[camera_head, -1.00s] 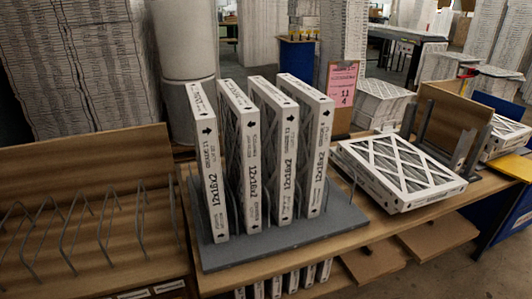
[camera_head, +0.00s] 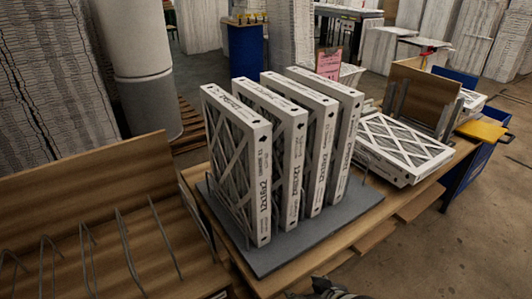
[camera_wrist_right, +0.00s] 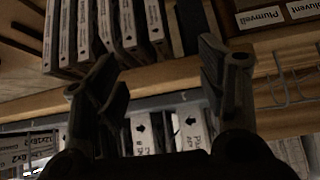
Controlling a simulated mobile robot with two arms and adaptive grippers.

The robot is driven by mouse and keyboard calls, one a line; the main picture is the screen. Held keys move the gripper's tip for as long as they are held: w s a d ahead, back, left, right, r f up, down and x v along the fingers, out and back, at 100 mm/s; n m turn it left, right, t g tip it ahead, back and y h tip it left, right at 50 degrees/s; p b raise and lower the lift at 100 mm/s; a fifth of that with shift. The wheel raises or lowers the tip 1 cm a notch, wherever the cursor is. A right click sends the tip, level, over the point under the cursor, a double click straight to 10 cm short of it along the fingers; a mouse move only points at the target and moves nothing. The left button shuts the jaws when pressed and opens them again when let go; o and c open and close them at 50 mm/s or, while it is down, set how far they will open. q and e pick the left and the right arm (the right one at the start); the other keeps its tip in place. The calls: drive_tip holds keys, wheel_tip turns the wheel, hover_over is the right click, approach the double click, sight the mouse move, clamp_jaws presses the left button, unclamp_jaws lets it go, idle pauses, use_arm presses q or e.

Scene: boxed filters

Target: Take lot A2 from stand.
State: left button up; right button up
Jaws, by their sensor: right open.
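Several upright white boxed filters marked 12x16x2 (camera_head: 265,195) stand in a row on a grey stand (camera_head: 265,262) on the wooden table. I cannot read an A2 mark on any of them. A dark part of my arm or gripper shows at the bottom edge of the head view, in front of the stand. In the right wrist view my right gripper (camera_wrist_right: 158,78) is open, with its two dark fingers apart. White filter edges with arrows (camera_wrist_right: 143,134) show beyond and between the fingers, and nothing is held. My left gripper is out of view.
A filter lies flat (camera_head: 402,148) on the table right of the stand. An empty wire rack (camera_head: 105,245) stands at the left. In the right wrist view, more filters stand in a row (camera_wrist_right: 95,35) at the upper left, and labels (camera_wrist_right: 260,17) show at the upper right.

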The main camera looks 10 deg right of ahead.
sight(297, 167)
drive_tip(key=w+d+r+t+y, duration=0.1)
drive_tip(key=w+r+t, duration=0.2)
drive_tip(key=w+r, duration=0.2)
drive_tip(key=w+d+r+t+y, duration=0.1)
drive_tip(key=w+r+t, duration=0.2)
drive_tip(key=r, duration=0.8)
drive_tip(key=w+d+r+n+t+y, duration=0.1)
drive_tip(key=w+r+t, duration=0.1)
drive_tip(key=w+r, duration=0.6)
drive_tip(key=shift+w+d+r+t+y, duration=0.15)
drive_tip(key=shift+r+t+y, duration=0.2)
drive_tip(key=shift+r, duration=0.25)
drive_tip(key=x, duration=0.1)
drive_tip(key=p+x, duration=0.1)
drive_tip(key=x, duration=0.3)
drive_tip(key=shift+r, duration=0.35)
drive_tip(key=shift+r+p+x, duration=0.1)
drive_tip(key=shift+p+x, duration=0.4)
drive_tip(key=shift+x, duration=0.65)
drive_tip(key=shift+r+p+x, duration=0.15)
drive_tip(key=shift+p+x, duration=0.35)
drive_tip(key=shift+x, duration=0.6)
drive_tip(key=shift+w+f, duration=0.1)
drive_tip(key=shift+w, duration=0.55)
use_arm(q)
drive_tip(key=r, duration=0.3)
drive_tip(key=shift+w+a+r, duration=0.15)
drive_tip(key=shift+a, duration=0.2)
use_arm(e)
clamp_jaws()
